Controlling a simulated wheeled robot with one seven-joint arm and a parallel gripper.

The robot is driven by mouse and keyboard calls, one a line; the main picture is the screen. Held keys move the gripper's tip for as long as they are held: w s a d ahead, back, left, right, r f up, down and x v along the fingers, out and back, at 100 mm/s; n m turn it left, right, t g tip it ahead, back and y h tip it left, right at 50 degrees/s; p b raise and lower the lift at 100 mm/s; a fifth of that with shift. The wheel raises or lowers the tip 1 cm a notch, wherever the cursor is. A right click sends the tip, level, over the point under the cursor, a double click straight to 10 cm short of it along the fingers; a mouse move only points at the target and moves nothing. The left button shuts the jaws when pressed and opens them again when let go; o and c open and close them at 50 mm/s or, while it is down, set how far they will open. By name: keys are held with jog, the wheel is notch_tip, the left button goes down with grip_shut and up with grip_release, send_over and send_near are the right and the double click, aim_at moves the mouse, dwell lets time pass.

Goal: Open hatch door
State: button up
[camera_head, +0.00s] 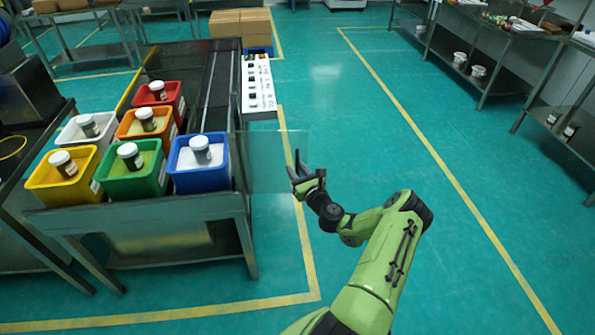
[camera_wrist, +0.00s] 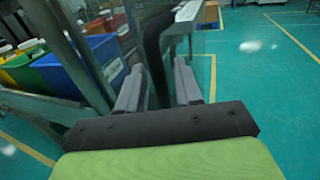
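The hatch door (camera_head: 268,162) is a clear panel. In the head view it juts out to the right from the frame beside the blue bin, over the aisle floor. Its dark upright handle (camera_head: 297,160) is at the panel's right edge, and shows as a thick black bar in the wrist view (camera_wrist: 155,45). My gripper (camera_head: 303,172) is at this handle. In the wrist view my two grey fingers (camera_wrist: 159,72) stand apart, one on each side of the bar, with a gap visible at its right. Whether the left finger touches it is unclear.
Colored bins with lidded jars, including a blue bin (camera_head: 198,165) and a green bin (camera_head: 136,172), stand on the metal table left of the door. A white control panel (camera_head: 258,88) is behind it. The green floor (camera_head: 400,130) to the right is clear.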

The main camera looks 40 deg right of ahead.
jog(key=p+v, duration=0.2)
jog(key=v, duration=1.3)
jog(key=shift+s, duration=0.3)
jog(key=shift+a, duration=0.15)
jog(key=w+a+r+n+g+y+p, duration=0.1)
jog(key=w+a+r+n+g+y, duration=0.2)
jog(key=a+n, duration=0.45)
jog(key=w+a+r+n+g+y, duration=0.1)
jog(key=a+r+n+g+y, duration=0.35)
jog(key=a+n, duration=0.35)
jog(key=w+a+r+n+g+y+p, duration=0.1)
jog(key=w+a+r+n+g+y, duration=0.15)
jog(key=a+n+y, duration=0.55)
jog(key=s+a+r+n+h+p, duration=0.1)
jog(key=s+a+r+n+h, duration=0.2)
jog(key=s+r+n+h, duration=0.2)
jog(key=s+a+r+n+g+h+p, duration=0.1)
jog(key=s+a+r+n+h, duration=0.3)
jog(key=s+r+n, duration=0.7)
jog(key=s+r+h, duration=0.1)
jog(key=s+r, duration=0.2)
jog(key=r, duration=0.1)
jog(key=shift+g, duration=0.3)
